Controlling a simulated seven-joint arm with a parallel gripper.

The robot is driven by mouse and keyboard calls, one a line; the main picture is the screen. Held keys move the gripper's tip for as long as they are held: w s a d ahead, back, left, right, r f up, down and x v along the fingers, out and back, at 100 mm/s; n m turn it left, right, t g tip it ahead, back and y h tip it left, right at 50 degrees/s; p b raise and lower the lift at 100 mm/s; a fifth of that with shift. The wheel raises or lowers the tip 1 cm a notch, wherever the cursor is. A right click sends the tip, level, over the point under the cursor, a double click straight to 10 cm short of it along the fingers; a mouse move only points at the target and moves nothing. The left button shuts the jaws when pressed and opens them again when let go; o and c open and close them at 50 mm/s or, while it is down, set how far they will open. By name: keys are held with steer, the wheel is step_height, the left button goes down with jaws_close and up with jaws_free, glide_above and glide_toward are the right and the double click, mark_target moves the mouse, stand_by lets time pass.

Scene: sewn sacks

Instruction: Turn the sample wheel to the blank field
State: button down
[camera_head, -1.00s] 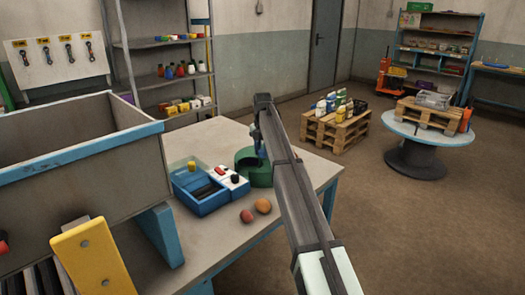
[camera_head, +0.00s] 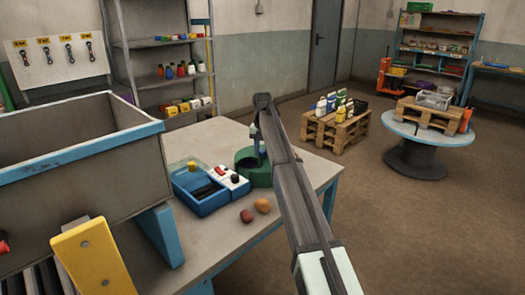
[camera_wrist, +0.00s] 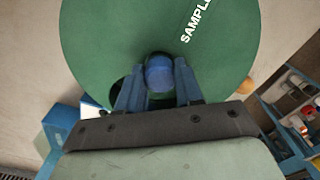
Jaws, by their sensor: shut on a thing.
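The sample wheel is a green disc with white lettering reading "SAMPL…" (camera_wrist: 225,50) in the wrist view; the rest of the word is cut off by the frame. In the head view the green wheel (camera_head: 262,178) sits on the table near its right edge, partly behind my arm. A rounded blue knob (camera_wrist: 158,73) stands on the wheel. My gripper (camera_wrist: 158,82) has its blue fingers on either side of the knob and is shut on it. Part of a round opening in the wheel shows beside the left finger. No blank field can be made out.
A blue tray (camera_head: 203,206) and a white box with red and black buttons (camera_head: 228,182) stand left of the wheel. A large grey bin (camera_head: 80,140) fills the left side. The table's right edge is close.

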stand_by(0.6)
steer(key=c, duration=0.7)
jaws_free()
steer(key=shift+c, duration=0.2)
steer(key=shift+r, duration=0.15)
step_height(320, 180, up, 14)
steer(key=shift+f, duration=0.2)
